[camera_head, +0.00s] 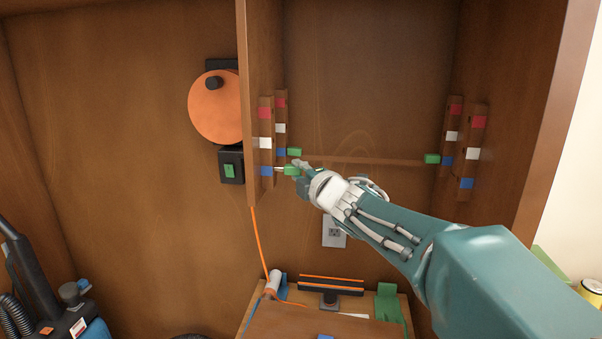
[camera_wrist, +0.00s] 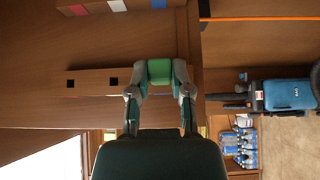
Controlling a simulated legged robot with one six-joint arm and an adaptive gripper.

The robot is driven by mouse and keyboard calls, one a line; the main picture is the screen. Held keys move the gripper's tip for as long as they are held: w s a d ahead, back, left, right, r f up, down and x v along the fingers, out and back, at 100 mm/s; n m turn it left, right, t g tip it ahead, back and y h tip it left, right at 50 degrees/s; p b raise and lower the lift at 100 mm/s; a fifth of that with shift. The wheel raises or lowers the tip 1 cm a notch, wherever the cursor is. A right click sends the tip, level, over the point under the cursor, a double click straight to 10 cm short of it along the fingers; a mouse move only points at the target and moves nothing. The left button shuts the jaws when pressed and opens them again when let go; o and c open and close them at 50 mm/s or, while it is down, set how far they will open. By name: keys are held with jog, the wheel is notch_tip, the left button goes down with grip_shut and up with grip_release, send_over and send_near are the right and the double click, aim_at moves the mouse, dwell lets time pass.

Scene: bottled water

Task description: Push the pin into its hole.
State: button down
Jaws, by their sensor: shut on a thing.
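In the head view, a green-headed pin (camera_head: 290,171) sits at the front left wooden strip (camera_head: 265,125), level with its blue mark (camera_head: 266,171). A short thin shaft shows between head and strip; how deep it sits cannot be told. My gripper (camera_head: 298,170) is shut on the head from the right. In the wrist view, the green head (camera_wrist: 160,72) is between the two fingertips of my gripper (camera_wrist: 160,78), against the strip (camera_wrist: 90,92). Two dark square holes (camera_wrist: 113,80) show in that strip to the left. The hole at the pin is hidden.
Green pieces at the rear left strip (camera_head: 295,152) and right side (camera_head: 432,158) line up with a thin wooden shelf edge (camera_head: 365,161). The cabinet's left panel (camera_head: 247,100) stands close to my gripper. An orange disc (camera_head: 214,108) is outside it; a wooden box (camera_head: 300,322) is below.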

jog(key=shift+w+a, duration=0.2)
jog(key=shift+a, duration=0.8)
jog(key=shift+c, duration=2.3)
grip_release()
jog(key=shift+s, duration=0.1)
jog(key=v, duration=1.1)
jog(key=shift+s+d, duration=0.2)
jog(key=shift+s, duration=0.15)
jog(key=shift+d, duration=0.1)
